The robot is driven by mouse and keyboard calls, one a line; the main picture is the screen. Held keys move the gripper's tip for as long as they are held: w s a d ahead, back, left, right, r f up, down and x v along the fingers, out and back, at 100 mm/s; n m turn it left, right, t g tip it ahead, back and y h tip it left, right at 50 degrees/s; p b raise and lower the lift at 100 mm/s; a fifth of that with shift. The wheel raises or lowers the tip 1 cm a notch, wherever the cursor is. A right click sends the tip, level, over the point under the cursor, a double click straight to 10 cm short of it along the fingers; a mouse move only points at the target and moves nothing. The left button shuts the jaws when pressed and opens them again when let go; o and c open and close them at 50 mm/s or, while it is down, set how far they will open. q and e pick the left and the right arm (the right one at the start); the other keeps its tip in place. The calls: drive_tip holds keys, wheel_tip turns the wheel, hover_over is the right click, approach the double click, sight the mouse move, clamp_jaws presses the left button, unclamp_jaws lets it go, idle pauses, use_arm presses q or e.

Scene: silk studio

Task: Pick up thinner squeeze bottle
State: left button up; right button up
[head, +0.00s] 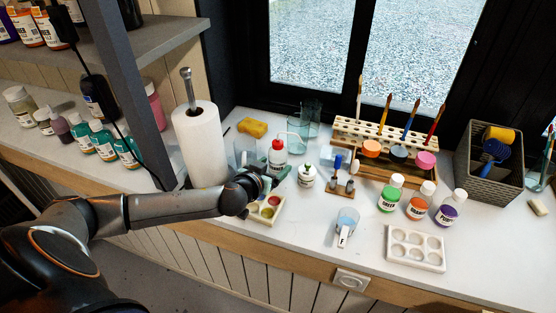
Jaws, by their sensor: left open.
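The thinner squeeze bottle (277,156) is white with a red cap and a thin bent spout. It stands upright on the white counter, left of centre in the head view. My left gripper (268,180) is open at the near side of the bottle, low over the counter. The gripper hides the bottle's lower part, and I cannot tell whether the fingers touch it. My right gripper is not in view.
A paper towel roll (200,143) stands to the left. A small white bottle (307,178) and a glass jar (302,122) are close by. A wooden brush rack (385,140) stands behind.

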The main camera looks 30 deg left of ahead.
use_arm(q)
drive_tip(key=shift+w+f, duration=0.15)
drive_tip(key=shift+w, duration=0.1)
drive_tip(key=c, duration=0.5)
drive_tip(key=shift+c, duration=0.2)
